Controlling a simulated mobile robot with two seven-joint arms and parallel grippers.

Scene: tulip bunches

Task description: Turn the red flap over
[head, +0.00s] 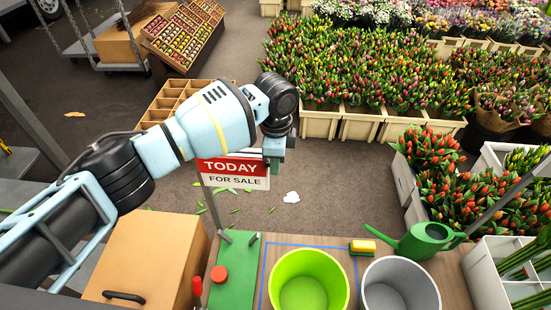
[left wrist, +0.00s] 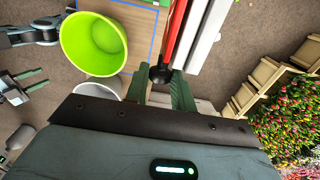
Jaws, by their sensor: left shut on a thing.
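The red flap (head: 231,167) reads TODAY and hangs above a white FOR SALE panel (head: 237,183) on a grey post. In the left wrist view the flap (left wrist: 178,28) shows edge-on as a red strip beside a white one. My left gripper (head: 273,152) is at the sign's right end, its tips partly hidden by the wrist. In the left wrist view its green fingers (left wrist: 161,88) are shut on a dark round knob (left wrist: 160,74) at the flap's end. My right gripper (left wrist: 40,80) shows at the left of that view, open and empty, away from the sign.
A lime green bucket (head: 308,280), a grey bucket (head: 400,285), a yellow sponge (head: 362,247) and a green watering can (head: 425,240) stand on the bench. A green board (head: 235,270) with a red button (head: 218,273) lies left. Tulip crates (head: 320,124) fill the back right.

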